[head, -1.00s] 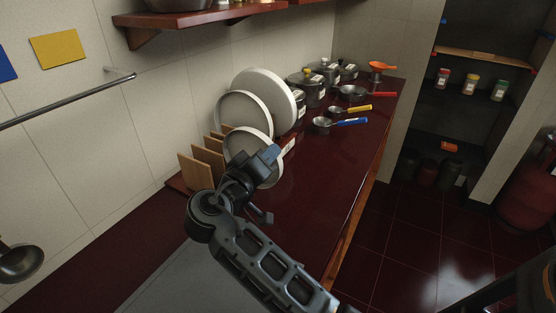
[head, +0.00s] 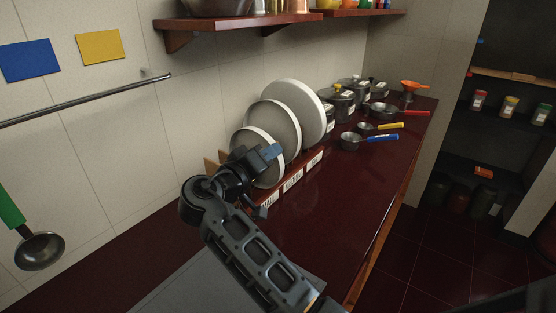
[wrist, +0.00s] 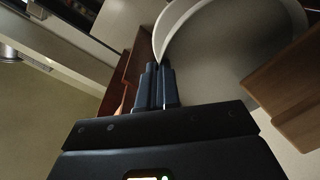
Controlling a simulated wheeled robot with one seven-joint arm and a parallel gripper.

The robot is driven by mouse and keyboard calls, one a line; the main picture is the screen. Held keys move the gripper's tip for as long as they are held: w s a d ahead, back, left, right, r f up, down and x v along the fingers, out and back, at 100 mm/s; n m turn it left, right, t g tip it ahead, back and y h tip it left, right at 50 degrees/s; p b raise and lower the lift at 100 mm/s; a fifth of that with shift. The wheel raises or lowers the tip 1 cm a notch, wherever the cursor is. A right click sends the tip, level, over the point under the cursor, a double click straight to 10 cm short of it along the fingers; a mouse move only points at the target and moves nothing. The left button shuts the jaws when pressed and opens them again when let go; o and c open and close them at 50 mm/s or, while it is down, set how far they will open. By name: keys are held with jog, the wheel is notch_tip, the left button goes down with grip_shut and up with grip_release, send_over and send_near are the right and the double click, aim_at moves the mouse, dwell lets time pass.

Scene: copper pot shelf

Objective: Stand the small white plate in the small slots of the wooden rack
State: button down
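The small white plate (head: 270,175) is upright, in front of two larger white plates, at the near end of the wooden rack (head: 293,181). My gripper (head: 268,153) is at its near rim and covers part of it. In the wrist view the blue fingers (wrist: 158,85) are close together with the plate's rim (wrist: 172,28) between their tips, so my gripper looks shut on it. The plate's lower edge is close to the labelled front board; whether it is seated in the slots is hidden. A wooden divider (wrist: 285,95) is beside the plate.
The medium plate (head: 284,117) and large plate (head: 306,97) stand in the rack behind. Pots (head: 340,103) and pans with coloured handles (head: 352,141) are farther along the counter. The counter front (head: 320,215) is clear. A shelf (head: 225,25) hangs above.

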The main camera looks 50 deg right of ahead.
aim_at(260, 142)
jog(key=shift+w+a+b, duration=0.1)
jog(key=shift+w+b, duration=1.45)
jog(key=shift+w, duration=1.25)
jog(key=shift+w+f+b, duration=0.1)
jog(key=shift+f+b, duration=0.55)
jog(key=shift+f, duration=0.15)
jog(key=c, duration=1.3)
grip_release()
jog(key=shift+c, duration=0.3)
